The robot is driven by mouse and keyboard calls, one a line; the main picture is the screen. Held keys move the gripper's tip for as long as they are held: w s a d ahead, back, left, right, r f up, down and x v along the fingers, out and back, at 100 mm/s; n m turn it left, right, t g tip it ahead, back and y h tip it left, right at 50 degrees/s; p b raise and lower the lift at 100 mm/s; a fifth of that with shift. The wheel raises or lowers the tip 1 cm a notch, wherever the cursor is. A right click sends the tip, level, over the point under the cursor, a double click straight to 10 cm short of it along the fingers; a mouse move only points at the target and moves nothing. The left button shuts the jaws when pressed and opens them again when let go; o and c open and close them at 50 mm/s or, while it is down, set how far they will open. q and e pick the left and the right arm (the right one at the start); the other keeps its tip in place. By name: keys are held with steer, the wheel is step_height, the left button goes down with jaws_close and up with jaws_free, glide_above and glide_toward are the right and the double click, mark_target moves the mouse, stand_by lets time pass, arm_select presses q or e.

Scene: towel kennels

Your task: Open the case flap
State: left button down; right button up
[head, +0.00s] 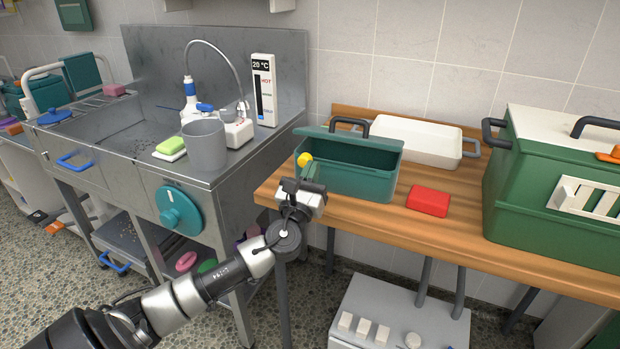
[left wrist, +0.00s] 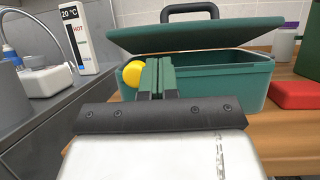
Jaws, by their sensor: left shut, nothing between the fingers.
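The teal case (head: 375,184) sits on the wooden table, left of the red block. Its flap (head: 380,143) is a lid with a dark handle (head: 352,125). In the left wrist view the flap (left wrist: 215,37) is tilted up a little, with a narrow gap above the case body (left wrist: 235,82). A yellow ball-shaped knob (head: 304,159) is at the case's left front; it also shows in the left wrist view (left wrist: 140,74). My left gripper (head: 310,172) is shut and empty, its fingertips close to the knob and case front. I cannot tell whether they touch. My right gripper is out of view.
A red block (head: 428,200) lies right of the case, and a white tray (head: 412,140) is behind it. A large green carrier (head: 545,200) stands at the right. The steel sink with a grey cup (head: 205,146) is at the left.

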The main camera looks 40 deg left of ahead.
mark_target(324, 133)
arm_select(q)
steer(key=x, duration=0.6)
steer(key=shift+s, duration=0.1)
steer(key=r+g+p, duration=0.1)
steer(key=r+p, duration=0.1)
steer(key=p, duration=0.5)
steer(key=w+r+g+p, duration=0.1)
steer(key=r+p, duration=0.1)
steer(key=p, duration=0.5)
steer(key=w+r+g+h+p, duration=0.1)
steer(key=r+g+p, duration=0.1)
steer(key=p, duration=0.5)
steer(key=shift+w+a+r, duration=0.15)
steer(key=shift+a+r, duration=0.2)
steer(key=shift+r, duration=0.25)
steer(key=w+r+p, duration=0.2)
steer(key=p, duration=0.1)
steer(key=shift+a, duration=0.3)
steer(key=w+a+r+p, duration=0.1)
steer(key=w+a+r, duration=0.1)
steer(key=w, duration=0.5)
steer(key=shift+r, duration=0.55)
steer(key=shift+a+r, duration=0.1)
